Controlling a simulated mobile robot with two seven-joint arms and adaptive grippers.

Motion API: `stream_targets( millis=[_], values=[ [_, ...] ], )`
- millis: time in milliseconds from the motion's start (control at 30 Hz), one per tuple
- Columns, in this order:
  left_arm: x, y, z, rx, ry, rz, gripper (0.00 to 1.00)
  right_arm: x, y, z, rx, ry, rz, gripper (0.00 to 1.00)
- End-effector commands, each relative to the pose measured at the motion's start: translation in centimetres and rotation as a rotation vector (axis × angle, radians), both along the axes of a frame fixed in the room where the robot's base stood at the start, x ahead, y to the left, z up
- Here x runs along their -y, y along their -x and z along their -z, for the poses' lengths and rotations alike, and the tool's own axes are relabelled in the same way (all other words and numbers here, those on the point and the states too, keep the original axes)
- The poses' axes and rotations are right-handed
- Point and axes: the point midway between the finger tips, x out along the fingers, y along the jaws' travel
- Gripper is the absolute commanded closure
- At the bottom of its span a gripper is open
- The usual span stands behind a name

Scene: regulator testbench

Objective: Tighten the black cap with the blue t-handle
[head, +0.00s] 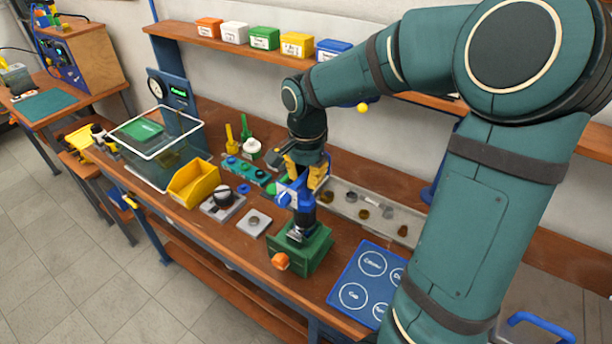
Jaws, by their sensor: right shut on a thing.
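My right gripper (304,178), with yellow fingers, points down and is shut on the blue t-handle (286,199). The t-handle is above the green fixture (315,254), which has an orange knob at its front. A dark, cap-like cylinder (304,220) is directly below the t-handle, over a metallic part in the fixture. I take it for the black cap; the t-handle looks in line with it, but I cannot tell whether they are fully engaged. The fingers partly hide the top of the handle. My left gripper is not in view.
A long grey tray (385,226) lies behind. A blue mat (346,272) with white circles lies right.

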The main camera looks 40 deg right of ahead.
Motion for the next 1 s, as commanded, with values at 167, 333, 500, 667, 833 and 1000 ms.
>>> stream_targets(
  millis=[167,333,500,667,833,1000],
  values=[
    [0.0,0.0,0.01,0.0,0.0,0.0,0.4,0.02,-0.01,-0.07,0.001,0.001,0.018,1.0],
    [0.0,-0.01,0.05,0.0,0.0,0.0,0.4,0.02,-0.01,-0.06,0.002,0.0,0.041,1.0],
    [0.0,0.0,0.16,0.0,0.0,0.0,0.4,0.05,0.07,-0.05,0.001,0.0,0.148,1.0],
    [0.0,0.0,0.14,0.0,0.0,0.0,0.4,0.04,0.07,-0.07,0.001,0.0,0.159,1.0],
    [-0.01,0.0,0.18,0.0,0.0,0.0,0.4,0.03,0.08,-0.06,0.001,0.0,0.182,1.0],
    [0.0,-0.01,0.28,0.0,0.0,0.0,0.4,0.0,0.13,-0.06,0.002,0.0,0.286,1.0]
  ],
)
